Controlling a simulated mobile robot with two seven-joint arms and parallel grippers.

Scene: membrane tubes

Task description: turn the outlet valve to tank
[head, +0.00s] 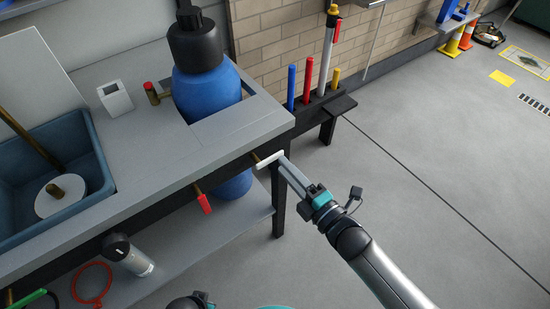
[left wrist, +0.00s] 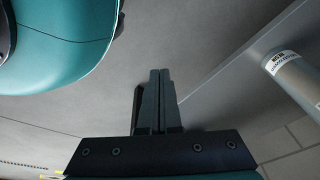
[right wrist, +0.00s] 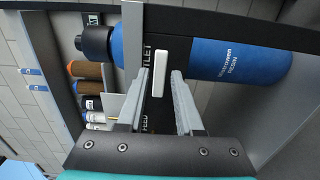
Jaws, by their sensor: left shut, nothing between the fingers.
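The outlet valve's white bar handle (head: 268,159) sits on a short brass stem at the front edge of the bench. In the right wrist view the handle (right wrist: 158,75) shows beside printed lettering ending in "TLET". My right gripper (head: 285,163) is open at the handle. In the right wrist view its fingers (right wrist: 160,88) lie either side of the handle's near end, with gaps showing; I cannot tell how deep they reach. "TANK" lettering is not readable. My left gripper (left wrist: 159,75) is shut and empty, away from the valve.
A red-handled valve (head: 203,200) sticks out further left along the bench front. A blue bottle (head: 207,88) stands in the bench cutout. A basin (head: 85,170) is at left. A rack of coloured tubes (head: 318,103) stands behind. The floor right of the bench is open.

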